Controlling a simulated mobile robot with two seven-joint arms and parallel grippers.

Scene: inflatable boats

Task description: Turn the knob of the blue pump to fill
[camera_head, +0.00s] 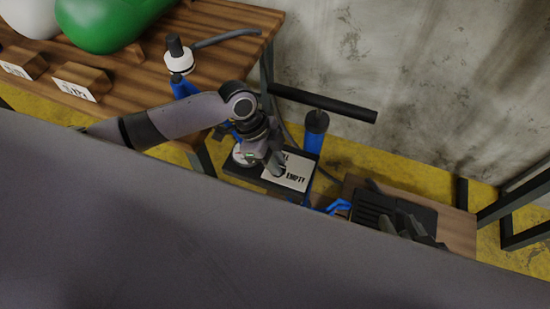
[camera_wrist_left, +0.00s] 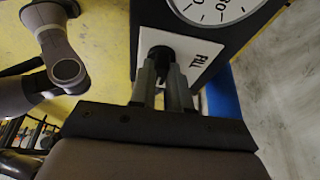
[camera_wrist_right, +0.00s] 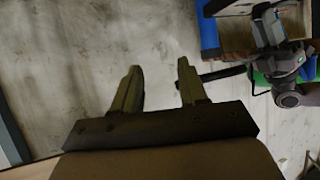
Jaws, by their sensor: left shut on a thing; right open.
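The blue pump (camera_head: 314,140) stands by the wall with a black T-handle (camera_head: 322,102) on top. Its white plate (camera_head: 297,167) shows EMPTY and part of FILL. My left gripper (camera_head: 275,167) is over this plate. In the left wrist view my left gripper (camera_wrist_left: 165,68) is shut on the black knob (camera_wrist_left: 161,53), beside the word FILL (camera_wrist_left: 206,55). The fingers cover much of the knob, so its pointing direction cannot be told. My right gripper (camera_wrist_right: 160,72) is open and empty, with bare wall beyond its fingertips.
A gauge (camera_wrist_left: 214,8) sits beside the plate. A wooden table (camera_head: 140,75) at the upper left holds a green boat (camera_head: 105,25) and label blocks (camera_head: 88,82). A low wooden stand (camera_head: 458,228) is to the right of the pump. A concrete wall (camera_head: 420,80) stands behind.

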